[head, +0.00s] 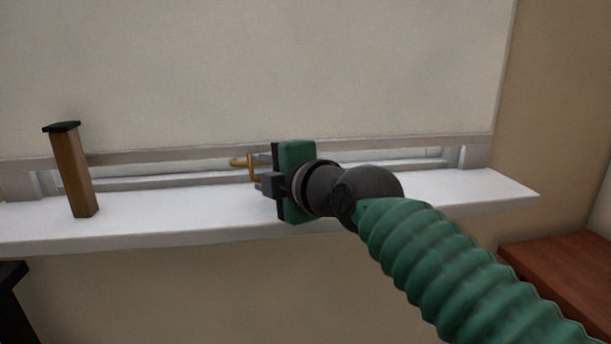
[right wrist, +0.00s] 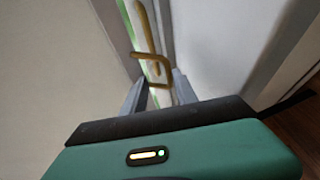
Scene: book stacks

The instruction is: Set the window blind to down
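The window blind (head: 270,70) is a cream sheet that covers most of the window. Its pale bottom bar (head: 390,144) hangs a little above the sill, with a narrow strip of window frame showing below. A brass handle (head: 242,162) is at the bar's middle; it also shows in the right wrist view (right wrist: 152,58). My right gripper (head: 262,172) is at this handle. In the right wrist view its two grey fingers (right wrist: 160,90) stand apart, with the handle's lower end between them; contact cannot be told. My left gripper is not in view.
A white sill (head: 180,217) runs under the blind. An upright brown post with a black top (head: 73,170) stands on the sill at left. A reddish wooden surface (head: 565,262) is at lower right, and a dark object (head: 10,290) at lower left.

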